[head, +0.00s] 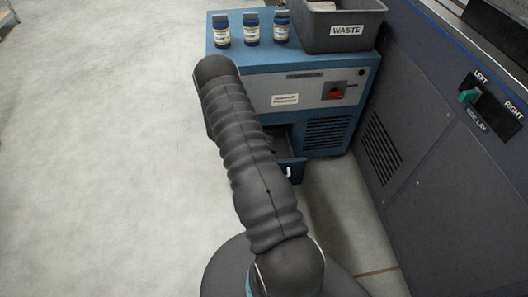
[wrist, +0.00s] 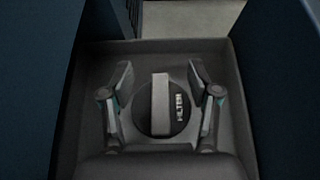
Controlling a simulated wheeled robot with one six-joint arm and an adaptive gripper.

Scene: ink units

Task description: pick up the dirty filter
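The filter (wrist: 178,123) shows in the wrist view as a round dark cap with a raised lighter grey bar (wrist: 160,104) across it and pale lettering at its right. It sits in a dark open drawer (wrist: 240,125). My gripper (wrist: 160,74) is open, with one finger on each side of the bar and a visible gap on both sides. The gripper holds nothing. In the head view my arm hides the gripper and the filter, and only part of the open drawer (head: 291,171) shows low on the blue cabinet.
The blue cabinet (head: 235,53) carries several dark bottles (head: 251,28) and a grey waste bin (head: 345,30). A red switch (head: 336,93) is on its front.

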